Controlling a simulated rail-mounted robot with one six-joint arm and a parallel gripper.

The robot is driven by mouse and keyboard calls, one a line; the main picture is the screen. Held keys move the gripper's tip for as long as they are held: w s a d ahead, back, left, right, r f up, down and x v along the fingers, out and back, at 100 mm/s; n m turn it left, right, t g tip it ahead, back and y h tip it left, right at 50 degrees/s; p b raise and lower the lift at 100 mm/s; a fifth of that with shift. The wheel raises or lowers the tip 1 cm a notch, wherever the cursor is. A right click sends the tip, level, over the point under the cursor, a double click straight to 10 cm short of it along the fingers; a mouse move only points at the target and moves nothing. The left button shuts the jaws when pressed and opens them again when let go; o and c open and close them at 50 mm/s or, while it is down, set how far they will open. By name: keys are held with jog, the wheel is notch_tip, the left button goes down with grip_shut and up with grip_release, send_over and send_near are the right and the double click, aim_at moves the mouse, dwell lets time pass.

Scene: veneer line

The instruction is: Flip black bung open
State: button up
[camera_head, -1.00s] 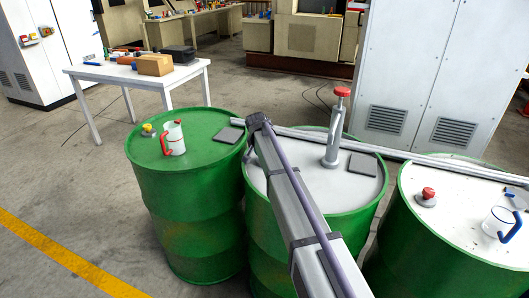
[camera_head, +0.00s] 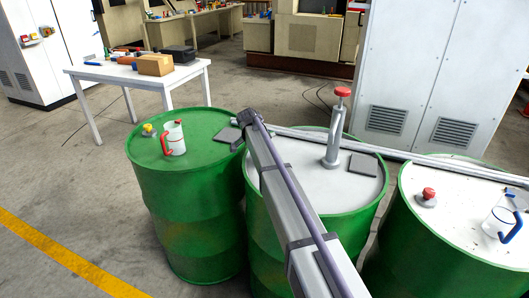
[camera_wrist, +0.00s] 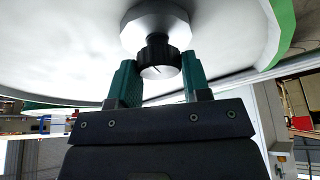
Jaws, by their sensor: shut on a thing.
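The black bung (camera_wrist: 158,57) shows in the wrist view as a ribbed black cap on a faceted grey metal base on a white drum lid (camera_wrist: 60,40). My gripper (camera_wrist: 160,76) has its two teal fingers on either side of the cap and is shut on it. In the head view the bung and my fingers are hidden; my grey arm crosses over the middle green drum (camera_head: 262,235), which has a white top. Whether the bung has turned cannot be told.
On the middle drum stand a red-topped metal pump (camera_head: 333,130) and a dark flat pad (camera_head: 362,165). The left drum (camera_head: 195,220) carries a red-handled jug (camera_head: 175,140) and a yellow bung (camera_head: 148,130). The right drum (camera_head: 440,250) has a red bung (camera_head: 428,196) and a blue-handled jug (camera_head: 496,222).

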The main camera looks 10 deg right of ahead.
dwell(0.4)
jog(key=o, duration=0.9)
jog(key=shift+r, duration=0.1)
jog(key=p+v, duration=1)
jog(key=shift+a+r, duration=0.2)
jog(key=shift+r, duration=0.1)
jog(key=s+d+n+y, duration=0.1)
jog(key=s+n, duration=0.4)
jog(key=s, duration=0.8)
jog(key=s+d+f+n+g+y, duration=0.1)
jog(key=s+n, duration=0.3)
jog(key=s, duration=1)
jog(key=s+d+n+y, duration=0.2)
jog(key=s+n, duration=0.3)
jog(key=s, duration=0.8)
jog(key=shift+s+d+f+n, duration=0.1)
jog(key=shift+s+f+n, duration=0.05)
jog(key=shift+s+n, duration=0.15)
